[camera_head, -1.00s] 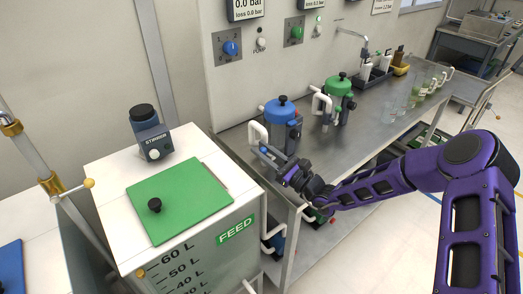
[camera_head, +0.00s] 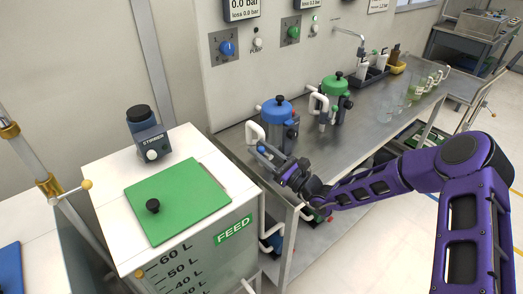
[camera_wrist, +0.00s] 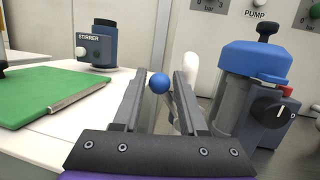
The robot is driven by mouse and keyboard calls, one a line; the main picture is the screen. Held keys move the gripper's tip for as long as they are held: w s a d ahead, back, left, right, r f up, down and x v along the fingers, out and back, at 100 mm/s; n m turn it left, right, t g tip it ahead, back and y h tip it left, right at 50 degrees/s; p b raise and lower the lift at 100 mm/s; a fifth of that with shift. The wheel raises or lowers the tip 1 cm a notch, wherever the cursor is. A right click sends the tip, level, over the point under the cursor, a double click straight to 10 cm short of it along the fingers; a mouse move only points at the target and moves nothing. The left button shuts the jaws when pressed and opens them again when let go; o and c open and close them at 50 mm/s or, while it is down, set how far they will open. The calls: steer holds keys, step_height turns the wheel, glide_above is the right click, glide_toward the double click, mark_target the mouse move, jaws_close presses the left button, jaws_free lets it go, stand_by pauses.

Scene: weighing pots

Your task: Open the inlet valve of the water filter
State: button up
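A filter with a blue lid (camera_head: 278,110) and a grey body stands at the near left end of the steel bench; it also shows at the right of the wrist view (camera_wrist: 255,68). A black dial (camera_wrist: 275,112) with a white mark is on its side. A blue ball knob (camera_wrist: 159,83) shows between my fingers in the wrist view, in front of a white pipe (camera_wrist: 190,70). My gripper (camera_head: 270,157) is open, with its fingers on either side of the knob and visible gaps. The knob's stem is mostly hidden. A second filter (camera_head: 335,88) has a green lid.
The white feed tank (camera_head: 205,163) with a green lid (camera_head: 180,203) and a stirrer (camera_head: 147,135) stands left of my gripper. A wall panel with blue and green knobs (camera_head: 228,48) is behind. Glasses (camera_head: 415,92) stand farther along the bench (camera_head: 350,140).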

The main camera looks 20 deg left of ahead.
steer(key=shift+d, duration=0.1)
steer(key=v, duration=1.7)
steer(key=shift+f, duration=0.1)
steer(key=shift+o, duration=1.3)
steer(key=w+d+r+n+g+h, duration=0.1)
steer(key=w+d+r+n+g, duration=0.1)
steer(key=w+r+g, duration=0.1)
steer(key=w+g, duration=0.1)
steer(key=g, duration=0.1)
steer(key=shift+d+r+n+g+b, duration=0.15)
steer(key=shift+r+n+g+b, duration=0.15)
steer(key=shift+r+n, duration=0.1)
steer(key=a+b, duration=0.1)
steer(key=a, duration=1.6)
steer(key=shift+w+h, duration=0.3)
steer(key=shift+w, duration=0.15)
